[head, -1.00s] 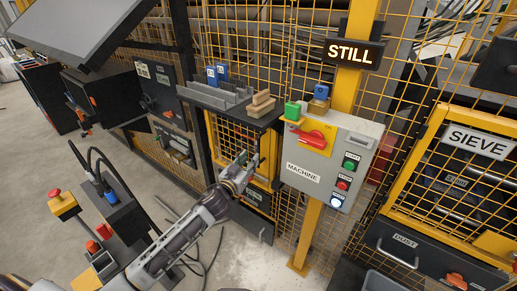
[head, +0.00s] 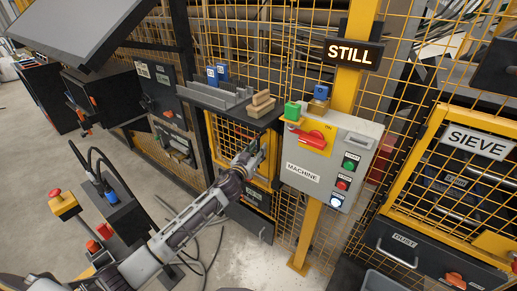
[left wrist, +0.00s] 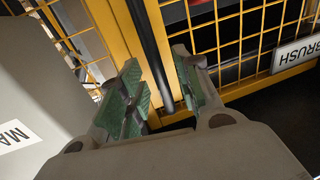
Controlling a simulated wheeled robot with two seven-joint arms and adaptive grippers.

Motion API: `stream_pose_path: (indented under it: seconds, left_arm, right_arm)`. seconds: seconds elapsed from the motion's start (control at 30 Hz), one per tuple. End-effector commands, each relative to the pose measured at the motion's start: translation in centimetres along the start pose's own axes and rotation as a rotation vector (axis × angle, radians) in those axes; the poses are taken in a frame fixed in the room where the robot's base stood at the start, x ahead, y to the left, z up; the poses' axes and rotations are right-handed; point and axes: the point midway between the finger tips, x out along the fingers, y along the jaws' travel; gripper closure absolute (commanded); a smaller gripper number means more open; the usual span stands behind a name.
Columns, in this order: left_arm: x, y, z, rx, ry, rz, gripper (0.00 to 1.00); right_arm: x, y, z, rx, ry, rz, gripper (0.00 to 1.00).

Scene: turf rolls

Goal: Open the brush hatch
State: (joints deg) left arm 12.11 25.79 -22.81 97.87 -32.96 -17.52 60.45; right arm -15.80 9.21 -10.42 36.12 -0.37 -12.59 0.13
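The brush hatch (head: 230,135) is a yellow-framed mesh panel below a dark shelf in the head view, and it looks shut. In the left wrist view its yellow frame (left wrist: 205,75) and an upside-down BRUSH label (left wrist: 298,52) show. My left gripper (head: 255,152) is at the hatch's right side. In the left wrist view the gripper (left wrist: 158,80) has its green-padded fingers apart, with a dark bar (left wrist: 150,45) running between them. I cannot tell whether the fingers touch the bar. My right gripper is not in view.
The grey MACHINE box (head: 330,160) with a red switch and buttons stands close on the right of the gripper. The SIEVE hatch (head: 460,165) is farther right. A STILL sign (head: 352,54) is lit.

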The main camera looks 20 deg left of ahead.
Motion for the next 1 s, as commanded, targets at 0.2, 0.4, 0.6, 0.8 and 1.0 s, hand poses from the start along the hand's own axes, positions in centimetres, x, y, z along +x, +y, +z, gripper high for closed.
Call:
stream_pose_path:
  seconds: [0.2, 0.4, 0.6, 0.8, 1.0]
  left_arm:
    - [1.1, -0.1, 0.0, 0.001, 0.0, -0.001, 0.67]
    - [1.4, 0.0, 0.0, 0.001, 0.0, 0.0, 0.67]
    - [1.4, 0.0, 0.0, 0.001, 0.0, 0.0, 0.67]
    - [1.4, 0.0, 0.0, 0.001, 0.0, -0.001, 0.9]
    - [1.4, 0.0, 0.0, 0.001, 0.0, -0.001, 1.0]
  right_arm:
    - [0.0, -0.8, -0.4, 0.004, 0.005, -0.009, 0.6]
    - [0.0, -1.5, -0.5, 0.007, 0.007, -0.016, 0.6]
    - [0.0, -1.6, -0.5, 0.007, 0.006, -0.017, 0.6]
    - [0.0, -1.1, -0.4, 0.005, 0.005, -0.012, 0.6]
    - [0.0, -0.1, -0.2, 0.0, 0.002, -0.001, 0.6]
